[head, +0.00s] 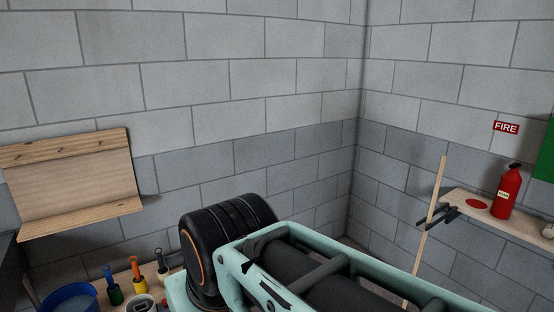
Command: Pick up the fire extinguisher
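The fire extinguisher (508,192) is a red cylinder with a black top and a pale label. It stands upright on a wooden wall shelf (528,226) at the right of the head view. A red round spot (476,204) lies on the shelf to its left. A red FIRE sign (506,127) is on the wall above it. My teal and black arm crosses the bottom middle and runs out at the lower right. My gripper does not show, and nothing is seen touching the extinguisher.
A thin wooden batten (424,235) leans by the shelf's left end, with dark prongs (450,213) beside it. A white item (547,231) sits right on the shelf. A pegged wooden rack (80,180), blue bowl (70,298) and several coloured tools (137,276) are left.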

